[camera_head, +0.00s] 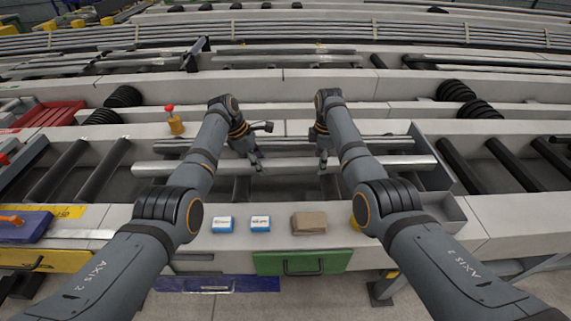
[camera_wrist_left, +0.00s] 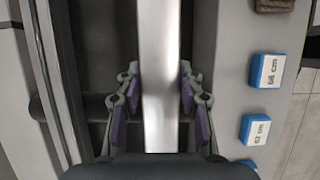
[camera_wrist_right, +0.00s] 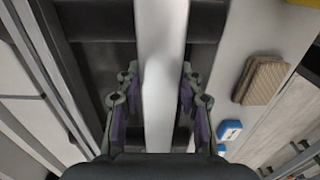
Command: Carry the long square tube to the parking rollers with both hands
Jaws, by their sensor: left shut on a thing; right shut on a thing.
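The long square tube (camera_head: 290,164) is pale metal and lies left to right across the trough in the head view. My left gripper (camera_head: 257,162) is shut on it left of its middle. In the left wrist view the tube (camera_wrist_left: 159,70) runs between the two fingers (camera_wrist_left: 158,85). My right gripper (camera_head: 323,162) is shut on the tube right of its middle. The right wrist view shows the tube (camera_wrist_right: 161,60) between its fingers (camera_wrist_right: 158,85). Dark rollers show at the left (camera_head: 90,165) and right (camera_head: 495,160); I cannot tell which are the parking rollers.
Blue-and-white labelled blocks (camera_head: 260,224) and a brown pad (camera_head: 309,222) sit on the front ledge. A red-knobbed yellow item (camera_head: 175,122) stands behind the tube's left part. A thinner bar (camera_head: 345,141) lies behind the tube. A grey tray (camera_head: 447,208) is at the right.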

